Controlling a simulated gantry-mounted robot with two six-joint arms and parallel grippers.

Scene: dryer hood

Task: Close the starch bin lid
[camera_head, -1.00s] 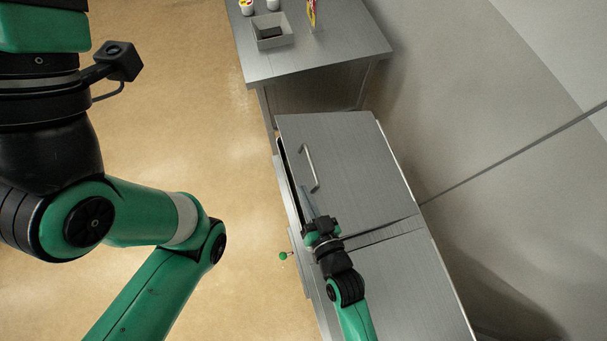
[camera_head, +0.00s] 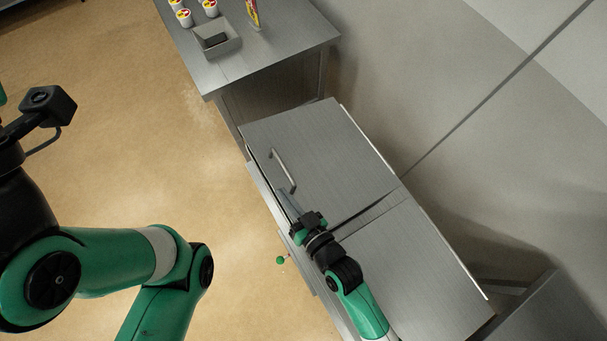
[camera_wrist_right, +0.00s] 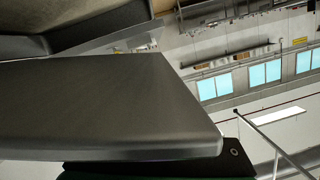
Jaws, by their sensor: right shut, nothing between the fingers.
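The starch bin lid appears to be the grey metal panel (camera_head: 325,150) with a bar handle (camera_head: 283,172), on the steel unit in the head view. It looks low, nearly level with the neighbouring top. A dark gap shows along its left edge and at the seam on its near side. My right gripper (camera_head: 287,203) is shut and empty at the lid's near left corner, just below the handle. I cannot tell whether it touches the lid. In the right wrist view a broad grey metal surface fills the left and middle. My left gripper is out of view.
A steel table (camera_head: 255,60) behind the bin holds a grey box (camera_head: 217,40), several small tubs and an upright packet (camera_head: 253,14). A flat steel top (camera_head: 410,265) adjoins the lid. A green knob (camera_head: 280,260) sticks out on the left. The floor at left is open.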

